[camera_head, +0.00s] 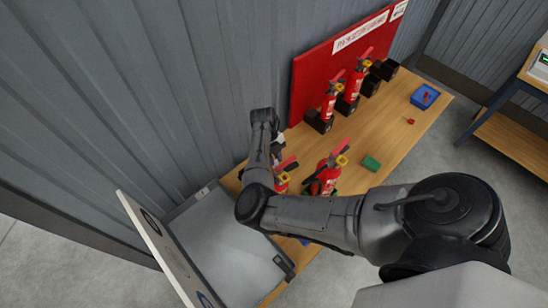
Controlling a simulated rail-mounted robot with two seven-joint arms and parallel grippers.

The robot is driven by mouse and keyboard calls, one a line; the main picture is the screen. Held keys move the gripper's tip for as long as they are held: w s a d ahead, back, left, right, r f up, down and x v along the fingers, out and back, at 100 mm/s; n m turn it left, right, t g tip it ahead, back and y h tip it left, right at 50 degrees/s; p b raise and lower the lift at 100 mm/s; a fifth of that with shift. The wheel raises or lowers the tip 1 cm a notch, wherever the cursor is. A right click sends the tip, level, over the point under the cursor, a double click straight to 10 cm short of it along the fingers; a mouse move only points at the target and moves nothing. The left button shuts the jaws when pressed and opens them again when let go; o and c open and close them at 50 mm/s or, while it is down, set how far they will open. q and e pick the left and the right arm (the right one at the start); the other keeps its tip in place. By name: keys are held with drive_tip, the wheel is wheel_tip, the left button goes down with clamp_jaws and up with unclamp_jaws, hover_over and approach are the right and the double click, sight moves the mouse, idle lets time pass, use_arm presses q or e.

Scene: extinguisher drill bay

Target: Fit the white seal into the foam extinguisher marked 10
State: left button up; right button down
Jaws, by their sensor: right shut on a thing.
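Several red extinguishers stand on the wooden bench (385,140). One extinguisher (328,176) with a yellow tag stands near the bench's middle. Another extinguisher (283,180) is to its left, partly hidden by my right arm. Two more, a left one (329,104) and a right one (355,80), stand at the red back board. I cannot read a 10 on any of them. My right gripper (278,148) points down just behind the left front extinguisher, mostly hidden by its wrist. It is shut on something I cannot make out. I cannot pick out the white seal. My left gripper is out of view.
A grey case (225,255) with its lid (165,245) open is at the bench's left end. Black holders (318,122) line the red board (310,80).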

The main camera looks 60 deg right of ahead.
drive_tip(key=shift+f, duration=0.3)
idle(0.5)
drive_tip(key=c, duration=0.9)
unclamp_jaws()
drive_tip(key=shift+r, duration=0.1)
drive_tip(key=shift+b+v, duration=1.55)
drive_tip(key=shift+v, duration=5.3)
